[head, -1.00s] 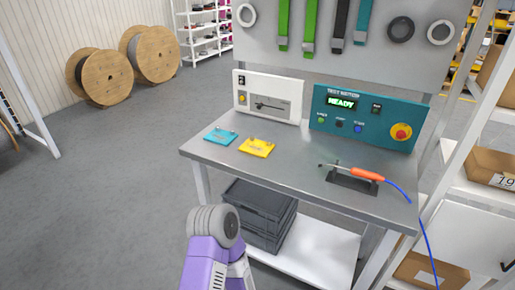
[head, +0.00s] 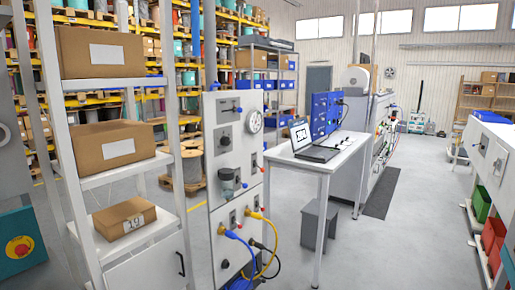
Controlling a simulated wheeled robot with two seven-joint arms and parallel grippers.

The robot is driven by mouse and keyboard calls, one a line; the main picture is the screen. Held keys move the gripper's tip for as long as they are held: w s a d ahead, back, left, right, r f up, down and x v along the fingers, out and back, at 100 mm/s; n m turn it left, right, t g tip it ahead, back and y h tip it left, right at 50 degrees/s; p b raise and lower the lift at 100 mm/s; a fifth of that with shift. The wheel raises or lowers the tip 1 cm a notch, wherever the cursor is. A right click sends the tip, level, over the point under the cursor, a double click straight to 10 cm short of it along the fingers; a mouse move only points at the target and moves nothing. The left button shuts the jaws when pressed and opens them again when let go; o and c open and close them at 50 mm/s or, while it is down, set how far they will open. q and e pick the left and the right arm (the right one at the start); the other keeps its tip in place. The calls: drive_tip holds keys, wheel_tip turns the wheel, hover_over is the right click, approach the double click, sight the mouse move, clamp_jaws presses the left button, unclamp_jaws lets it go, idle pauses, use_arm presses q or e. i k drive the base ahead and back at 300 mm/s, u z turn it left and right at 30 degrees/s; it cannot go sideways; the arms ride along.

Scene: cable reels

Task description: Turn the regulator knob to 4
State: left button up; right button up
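A tall light-grey panel (head: 213,110) stands left of centre, beyond a white shelf rack. It carries a round white dial (head: 256,121), a dark knob (head: 224,140) below and left of it, and a grey cup-shaped fitting (head: 230,178) lower down. I cannot tell which of these is the regulator knob, and any numbers are too small to read. Neither of my grippers is in view.
The white rack (head: 105,176) with cardboard boxes (head: 120,146) stands close at left. Yellow and blue cables hang from the panel's lower part. A table (head: 325,163) with a laptop (head: 312,140) and a grey stool (head: 319,224) stand right of it. The floor (head: 410,240) at right is clear.

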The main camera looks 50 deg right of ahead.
sight(224, 141)
drive_tip(key=z, duration=1.5)
